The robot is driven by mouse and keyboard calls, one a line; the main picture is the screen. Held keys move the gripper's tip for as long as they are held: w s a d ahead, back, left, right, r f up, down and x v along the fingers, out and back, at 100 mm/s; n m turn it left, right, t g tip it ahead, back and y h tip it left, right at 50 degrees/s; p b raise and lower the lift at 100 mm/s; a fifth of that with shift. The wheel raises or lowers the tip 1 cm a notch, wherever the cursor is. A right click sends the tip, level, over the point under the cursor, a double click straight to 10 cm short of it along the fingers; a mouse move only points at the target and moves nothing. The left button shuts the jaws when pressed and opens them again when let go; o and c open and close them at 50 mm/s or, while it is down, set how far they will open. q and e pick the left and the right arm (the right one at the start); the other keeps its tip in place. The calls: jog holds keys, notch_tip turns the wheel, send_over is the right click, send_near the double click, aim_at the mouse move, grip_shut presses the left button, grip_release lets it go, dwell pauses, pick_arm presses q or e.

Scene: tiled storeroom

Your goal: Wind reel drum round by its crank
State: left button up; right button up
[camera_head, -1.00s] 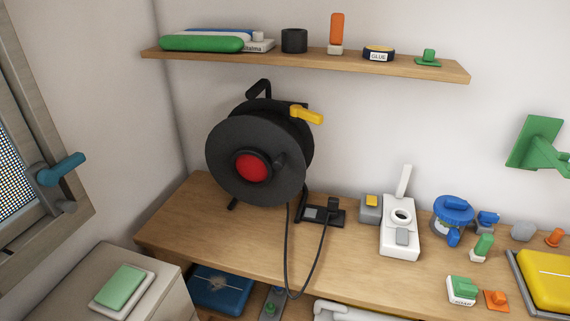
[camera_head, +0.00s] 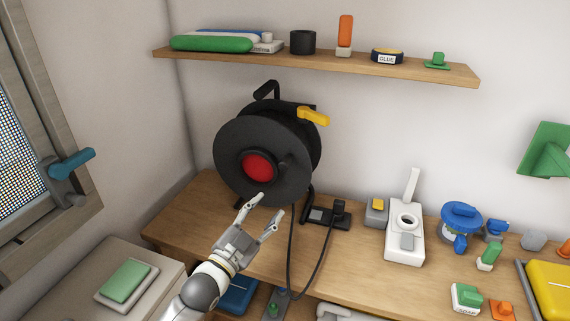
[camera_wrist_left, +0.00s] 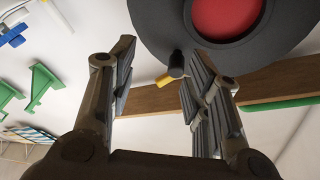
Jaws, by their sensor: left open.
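The cable reel has a black drum (camera_head: 235,165) with a red hub (camera_head: 258,168) and stands on the wooden bench. The black crank knob (camera_head: 284,160) sticks out from the drum face, right of the hub. My left gripper (camera_head: 268,207) is open and empty, in front of and below the drum's lower edge. In the left wrist view, the crank knob (camera_wrist_left: 177,63) shows between the two open fingers (camera_wrist_left: 158,60), nearer the right one, with no grip on it. The red hub (camera_wrist_left: 226,15) is beyond. My right gripper is not seen.
A yellow lever (camera_head: 313,117) sits at the reel's upper right. A black cable (camera_head: 292,255) hangs from the reel past the bench edge. A black socket block (camera_head: 328,217) and a white device (camera_head: 405,240) stand to the right. A shelf (camera_head: 320,65) runs above.

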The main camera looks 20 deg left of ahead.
aim_at(281, 169)
pick_arm(q)
jog(key=shift+m+t+h, duration=0.6)
jog(key=shift+t, duration=0.3)
jog(key=w+r, duration=0.2)
jog(key=w, duration=0.1)
jog(key=w+d+r+p, duration=0.1)
jog(key=w+r, duration=0.2)
jog(key=w, duration=0.1)
jog(key=w+d+r, duration=0.1)
jog(key=w+r, duration=0.1)
jog(key=w, duration=0.2)
jog(key=shift+r+p, duration=0.15)
jog(key=shift+p, duration=0.15)
grip_shut()
